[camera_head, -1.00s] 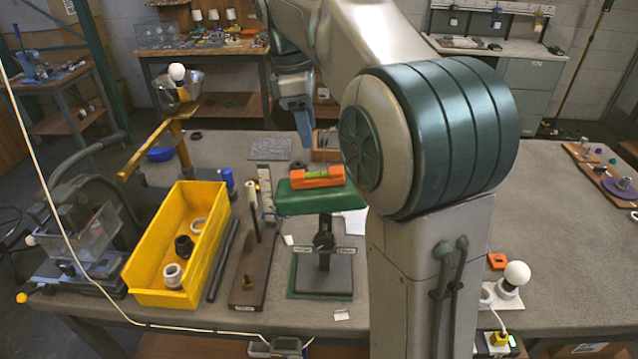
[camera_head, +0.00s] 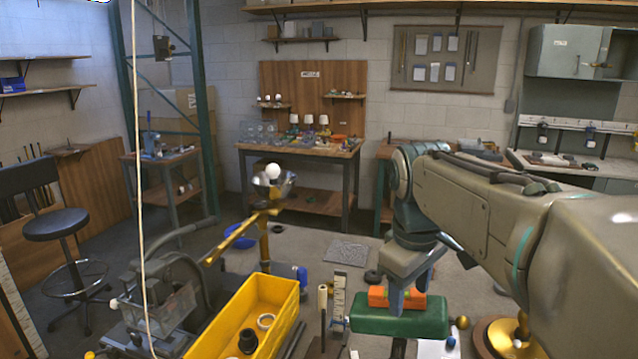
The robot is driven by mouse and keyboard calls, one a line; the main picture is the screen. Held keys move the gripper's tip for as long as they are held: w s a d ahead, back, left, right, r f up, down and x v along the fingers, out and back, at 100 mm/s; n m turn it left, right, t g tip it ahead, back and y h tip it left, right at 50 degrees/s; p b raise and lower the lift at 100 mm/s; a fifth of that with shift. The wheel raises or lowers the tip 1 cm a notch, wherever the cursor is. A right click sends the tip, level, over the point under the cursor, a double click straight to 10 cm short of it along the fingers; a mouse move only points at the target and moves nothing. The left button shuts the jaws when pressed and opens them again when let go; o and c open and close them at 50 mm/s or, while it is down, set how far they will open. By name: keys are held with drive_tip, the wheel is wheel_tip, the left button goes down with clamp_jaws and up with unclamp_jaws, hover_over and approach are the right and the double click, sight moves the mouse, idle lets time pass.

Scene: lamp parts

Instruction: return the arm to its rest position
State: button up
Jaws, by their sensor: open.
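My gripper (camera_head: 410,292) hangs from my arm at the right of centre, with its blue-grey fingers pointing down. It is open, and I see nothing held in it. From this view its fingers overlap the orange level (camera_head: 377,297), which lies on the green padded stand (camera_head: 372,321). I cannot tell whether they touch it. My arm reaches in from the right and bends down at the wrist.
A brass lamp arm with a white bulb (camera_head: 273,170) stands left of the gripper. A yellow bin (camera_head: 262,312) with rings is at the front. A brass round part (camera_head: 522,328) is at the lower right. Grey table (camera_head: 300,243) is partly clear behind.

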drive_tip(key=s+f+m+t, duration=0.2)
drive_tip(key=s+f+m, duration=0.5)
drive_tip(key=s+f, duration=0.4)
drive_tip(key=shift+s+d+f+m+y, duration=0.2)
drive_tip(key=shift+s+f+m+y, duration=0.15)
drive_tip(key=shift+s+m+y, duration=0.1)
